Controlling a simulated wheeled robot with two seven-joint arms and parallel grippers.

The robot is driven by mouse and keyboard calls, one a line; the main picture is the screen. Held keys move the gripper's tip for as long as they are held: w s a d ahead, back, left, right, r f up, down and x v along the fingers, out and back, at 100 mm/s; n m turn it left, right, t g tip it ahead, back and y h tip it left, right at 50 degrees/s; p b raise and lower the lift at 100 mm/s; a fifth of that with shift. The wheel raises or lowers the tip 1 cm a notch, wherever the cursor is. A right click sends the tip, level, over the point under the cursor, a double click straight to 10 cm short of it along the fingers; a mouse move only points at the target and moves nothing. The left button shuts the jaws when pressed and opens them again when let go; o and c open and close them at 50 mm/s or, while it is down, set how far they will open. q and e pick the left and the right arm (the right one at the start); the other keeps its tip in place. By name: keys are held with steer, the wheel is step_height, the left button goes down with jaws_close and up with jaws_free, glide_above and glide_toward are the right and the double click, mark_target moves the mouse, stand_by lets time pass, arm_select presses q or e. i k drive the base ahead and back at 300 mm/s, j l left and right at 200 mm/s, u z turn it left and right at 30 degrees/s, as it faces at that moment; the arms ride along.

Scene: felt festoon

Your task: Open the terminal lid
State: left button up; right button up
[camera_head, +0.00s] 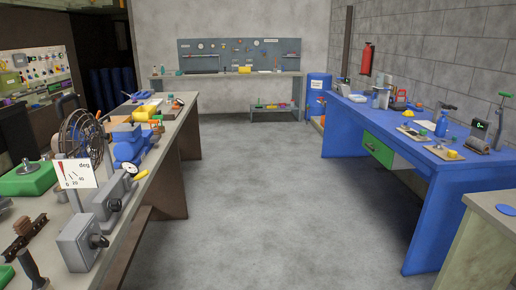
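Neither of my grippers is in view. I cannot tell for sure which thing is the terminal or its lid. On the left bench (128,235), a grey box (80,243) with a dark knob on its side stands near the front. A second grey box (108,196) with a dark knob stands just behind it. On the blue table (425,215) at the right, a grey device (481,134) has a small dark display with a green figure. No open lid can be made out on any of these.
The left bench also holds a caged fan (82,138), a blue vise (128,146), a dial card (76,174) and a green block (27,179). The blue table has a green drawer front (379,148) and small tools. The grey floor (260,200) between is clear.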

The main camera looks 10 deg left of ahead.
mark_target(131, 127)
steer(key=i, duration=1.5)
steer(key=i+l+u, duration=0.1)
steer(key=i+u, duration=0.2)
steer(key=i, duration=0.2)
steer(key=i+l+u, duration=0.3)
steer(key=i, duration=0.15)
steer(key=i+l+u, duration=0.2)
steer(key=i+u, duration=0.15)
steer(key=i, duration=0.15)
steer(key=i+l+u, duration=0.8)
steer(key=l, duration=0.15)
steer(key=k+j, duration=0.05)
steer(key=k, duration=0.05)
